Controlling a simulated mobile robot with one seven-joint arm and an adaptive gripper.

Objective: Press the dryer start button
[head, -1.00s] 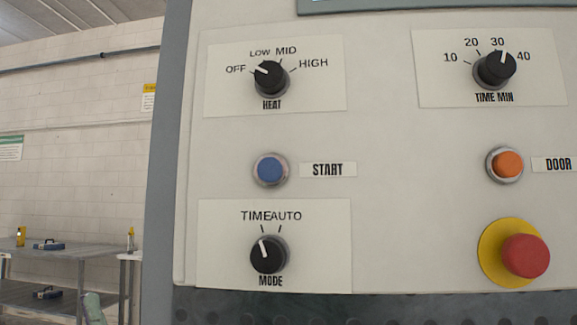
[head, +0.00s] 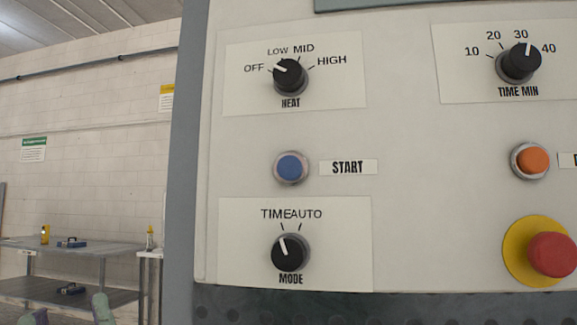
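The blue start button (head: 290,168) sits in a grey ring on the pale control panel (head: 430,200), left of its START label (head: 348,167). Nothing touches it or covers it. What look like the two fingertips of my gripper (head: 71,313) show at the bottom left edge of the head view, greenish grey and set apart with a gap between them. They are well left of the button and lower in the picture. The rest of the gripper is out of view.
The panel also holds a HEAT knob (head: 290,76), a TIME MIN knob (head: 519,62), a MODE knob (head: 290,252), an orange door button (head: 532,160) and a red emergency button (head: 552,254). A grey table (head: 110,247) stands behind at left.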

